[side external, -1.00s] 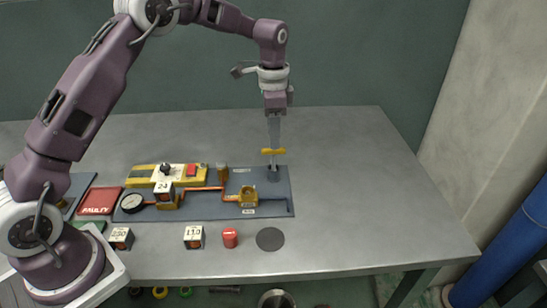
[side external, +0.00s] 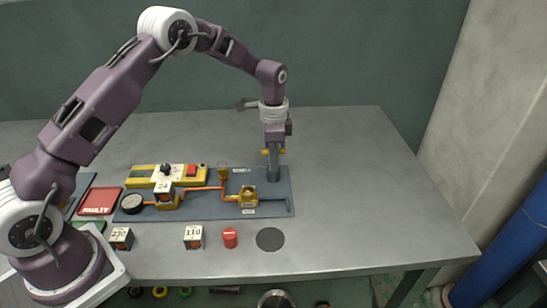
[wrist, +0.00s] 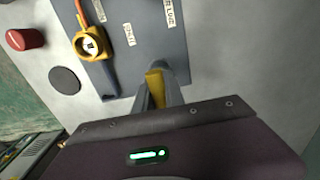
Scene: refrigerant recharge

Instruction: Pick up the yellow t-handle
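The yellow t-handle (side external: 282,152) stands at the back right end of the dark panel, and its crossbar ends show on both sides of my gripper's fingers. My gripper (side external: 273,172) points straight down over it, fingers reaching below the crossbar level. In the wrist view the yellow handle (wrist: 154,82) lies between the two fingers of my gripper (wrist: 160,72). The fingers are close to its sides; whether they press on it cannot be told. The handle's lower part is hidden by the fingers.
The dark panel (side external: 275,212) carries orange pipework, a yellow valve block (side external: 248,197) and a round gauge (side external: 132,203). A red cap (side external: 230,238), a block marked 110 (side external: 193,237) and a dark disc (side external: 270,239) lie in front. The table right of the panel is clear.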

